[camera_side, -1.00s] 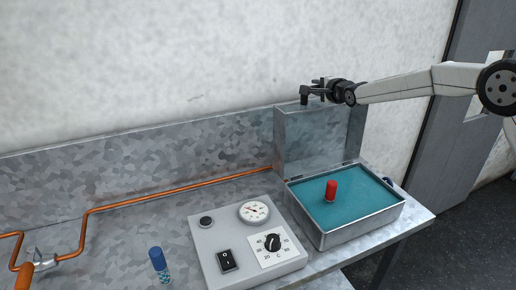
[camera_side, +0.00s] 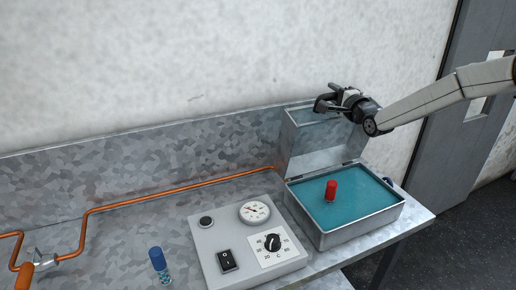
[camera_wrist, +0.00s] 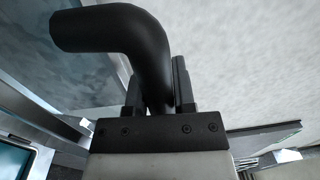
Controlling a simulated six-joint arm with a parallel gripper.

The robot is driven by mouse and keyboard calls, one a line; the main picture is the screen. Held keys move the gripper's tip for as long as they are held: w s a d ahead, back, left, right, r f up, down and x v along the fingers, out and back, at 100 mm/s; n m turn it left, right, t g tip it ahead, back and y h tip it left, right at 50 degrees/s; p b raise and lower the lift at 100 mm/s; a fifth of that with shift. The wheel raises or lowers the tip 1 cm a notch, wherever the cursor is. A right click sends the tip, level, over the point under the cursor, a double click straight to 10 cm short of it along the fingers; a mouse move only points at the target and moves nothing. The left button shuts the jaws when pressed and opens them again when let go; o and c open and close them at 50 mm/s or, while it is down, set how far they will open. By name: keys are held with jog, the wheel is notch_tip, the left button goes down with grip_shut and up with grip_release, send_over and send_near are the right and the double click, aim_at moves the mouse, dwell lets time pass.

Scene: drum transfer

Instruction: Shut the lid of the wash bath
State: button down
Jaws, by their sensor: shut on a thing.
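The wash bath (camera_side: 350,232) is a metal box holding teal liquid, at the right of the bench in the side view. Its lid (camera_side: 315,160) stands raised at the rear edge, leaning slightly toward the bath. My gripper (camera_side: 322,104) is at the lid's top edge, shut on the lid's black handle. In the wrist view the bent black handle (camera_wrist: 110,28) runs between the fingers of my gripper (camera_wrist: 160,92). The fingertips are partly hidden by the handle. A red-capped vial (camera_side: 331,190) stands upright in the bath.
A control box (camera_side: 215,238) with a gauge, switch and dial stands left of the bath. A blue-capped vial (camera_side: 158,262) is at the front left. A copper pipe (camera_side: 180,194) runs along the back. The space above the bath is clear.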

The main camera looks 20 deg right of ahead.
jog(key=s+f+t, duration=0.1)
jog(key=s+f, duration=0.5)
jog(key=s, duration=0.5)
jog(key=s+f+t, duration=0.1)
jog(key=s+f, duration=0.5)
jog(key=s, duration=0.5)
jog(key=shift+f+t, duration=0.4)
jog(key=shift+s+d, duration=0.1)
jog(key=shift+d, duration=0.05)
jog(key=shift+c, duration=2.2)
grip_release()
jog(key=shift+s, duration=0.1)
jog(key=w+r, duration=0.1)
jog(key=r+t, duration=0.1)
jog(key=r, duration=0.1)
jog(key=shift+w, duration=0.4)
